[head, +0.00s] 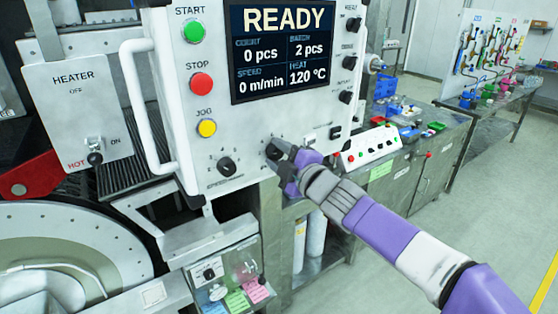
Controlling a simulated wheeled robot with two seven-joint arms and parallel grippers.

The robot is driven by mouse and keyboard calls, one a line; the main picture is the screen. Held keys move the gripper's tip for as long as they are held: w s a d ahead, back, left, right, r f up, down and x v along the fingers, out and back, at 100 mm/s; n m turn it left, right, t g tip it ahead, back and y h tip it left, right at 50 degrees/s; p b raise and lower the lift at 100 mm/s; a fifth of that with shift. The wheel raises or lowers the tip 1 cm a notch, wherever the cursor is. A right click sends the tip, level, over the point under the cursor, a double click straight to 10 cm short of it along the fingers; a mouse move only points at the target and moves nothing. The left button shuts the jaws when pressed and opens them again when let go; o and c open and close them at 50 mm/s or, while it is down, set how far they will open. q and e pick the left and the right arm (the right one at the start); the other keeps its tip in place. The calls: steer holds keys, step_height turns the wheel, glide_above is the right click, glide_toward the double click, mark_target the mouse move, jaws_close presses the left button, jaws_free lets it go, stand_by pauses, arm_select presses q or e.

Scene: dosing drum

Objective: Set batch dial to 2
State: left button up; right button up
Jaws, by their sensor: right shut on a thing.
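The batch dial (273,151) is a dark knob low on the control panel (229,130), right of another dark knob (226,166) with a scale around it. My right gripper (278,152) is shut on the batch dial, and its fingers hide much of the knob and its markings. The screen (282,48) on the panel reads READY, with batch 2 pcs, count 0 pcs, speed 0 m/min and heat 120 °C. My left gripper is not in view.
Green start (193,32), red stop (201,84) and yellow jog (207,128) buttons line the panel's left side. A white handle (146,105) stands out beside them. A heater box (88,112) is at left, and several small knobs are right of the screen.

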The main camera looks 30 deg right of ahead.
steer(key=shift+n+b, duration=0.6)
steer(key=shift+n, duration=1.4)
steer(key=o, duration=1)
steer(key=shift+s, duration=0.1)
steer(key=shift+s+d+p, duration=0.15)
steer(key=shift+s+p, duration=0.45)
steer(key=shift+s, duration=1.25)
steer(key=shift+s+d+p, duration=0.15)
steer(key=shift+s+p, duration=0.4)
steer(key=shift+s, duration=1.3)
